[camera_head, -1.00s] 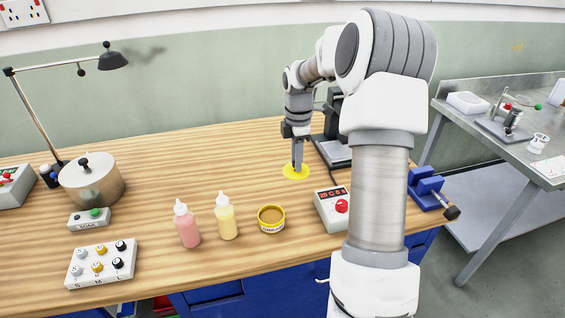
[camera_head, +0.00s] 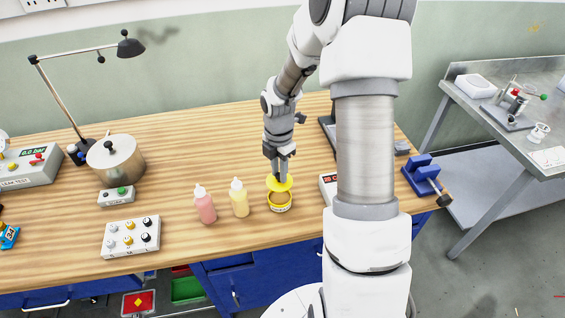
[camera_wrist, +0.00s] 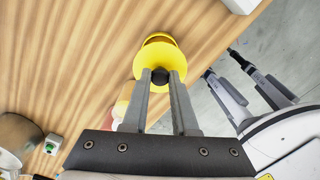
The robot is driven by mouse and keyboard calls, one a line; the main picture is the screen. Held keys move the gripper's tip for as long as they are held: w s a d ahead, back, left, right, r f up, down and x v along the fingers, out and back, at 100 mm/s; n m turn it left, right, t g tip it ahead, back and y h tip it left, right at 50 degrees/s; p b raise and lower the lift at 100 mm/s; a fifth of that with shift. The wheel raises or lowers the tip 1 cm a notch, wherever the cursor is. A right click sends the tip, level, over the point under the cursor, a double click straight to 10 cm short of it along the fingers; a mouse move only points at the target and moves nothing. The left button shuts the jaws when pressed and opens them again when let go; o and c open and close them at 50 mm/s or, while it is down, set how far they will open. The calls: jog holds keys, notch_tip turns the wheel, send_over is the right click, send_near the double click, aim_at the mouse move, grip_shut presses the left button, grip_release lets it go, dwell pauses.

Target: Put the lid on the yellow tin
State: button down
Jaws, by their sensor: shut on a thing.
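The yellow tin (camera_head: 280,203) stands open on the wooden bench, with a brownish inside showing at its front. My gripper (camera_head: 281,178) is shut on the dark knob of the yellow lid (camera_head: 273,184). The lid is above the back part of the tin and looks offset from its opening. In the wrist view the lid (camera_wrist: 160,60) is between the fingertips (camera_wrist: 160,76) and covers most of the tin (camera_wrist: 160,37), whose rim shows beyond it. I cannot tell whether the lid touches the tin.
A yellow bottle (camera_head: 239,199) and a pink bottle (camera_head: 205,206) stand close to the tin's left. A timer box (camera_head: 327,186), partly hidden by my arm, is at its right. The bench's front edge is near.

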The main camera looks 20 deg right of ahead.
jog(key=shift+f+b, duration=1.9)
jog(key=shift+f, duration=0.4)
jog(key=shift+f+b, duration=0.5)
jog(key=shift+f, duration=0.3)
jog(key=shift+f+p, duration=0.15)
jog(key=shift+p, duration=0.25)
dwell(0.3)
jog(key=shift+c, duration=0.7)
grip_release()
jog(key=shift+r+p, duration=3.1)
jog(key=shift+r, duration=0.45)
